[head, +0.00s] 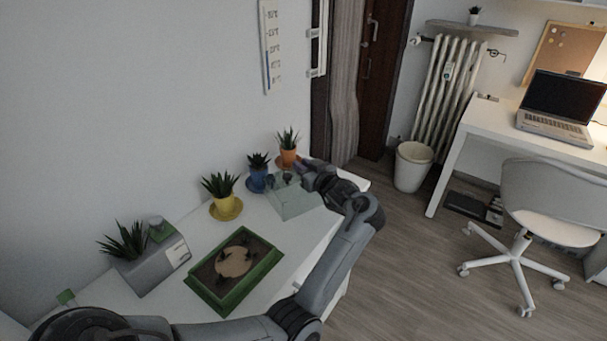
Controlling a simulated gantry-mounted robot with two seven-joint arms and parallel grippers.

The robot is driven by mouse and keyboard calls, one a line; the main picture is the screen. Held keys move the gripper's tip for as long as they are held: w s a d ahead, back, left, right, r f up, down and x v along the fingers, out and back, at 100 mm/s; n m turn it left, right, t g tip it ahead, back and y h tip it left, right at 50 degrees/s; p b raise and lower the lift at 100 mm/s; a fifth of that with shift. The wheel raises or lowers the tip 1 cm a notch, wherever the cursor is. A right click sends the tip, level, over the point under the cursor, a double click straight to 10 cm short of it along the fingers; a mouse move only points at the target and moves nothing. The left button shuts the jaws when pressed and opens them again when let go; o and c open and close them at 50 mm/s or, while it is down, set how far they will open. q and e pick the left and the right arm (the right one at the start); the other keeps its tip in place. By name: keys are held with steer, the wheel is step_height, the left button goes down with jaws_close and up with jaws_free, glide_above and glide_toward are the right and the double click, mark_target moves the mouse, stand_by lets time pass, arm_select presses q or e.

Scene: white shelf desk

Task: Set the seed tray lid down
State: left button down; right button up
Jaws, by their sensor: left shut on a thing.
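The seed tray lid (293,203) is a pale, see-through greenish box shape at the right part of the white desk. My left gripper (292,178) is at the top of the lid, shut on it; my own wrist hides part of that area. I cannot tell whether the lid touches the desk. The green seed tray (271,263) lies uncovered nearer to me, left of the lid, with dark soil and a round tan patch inside. My right gripper is not in view.
Potted plants in yellow (224,204), blue (258,180) and orange (288,157) pots stand along the wall behind the lid. A grey planter box (157,268) stands left of the tray. A narrow bare desk strip (310,232) lies in front of the lid.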

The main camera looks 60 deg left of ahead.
arm_select(q)
steer(key=shift+f, duration=0.9)
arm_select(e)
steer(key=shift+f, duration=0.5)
arm_select(q)
steer(key=c, duration=1)
jaws_free()
steer(key=shift+f, duration=0.1)
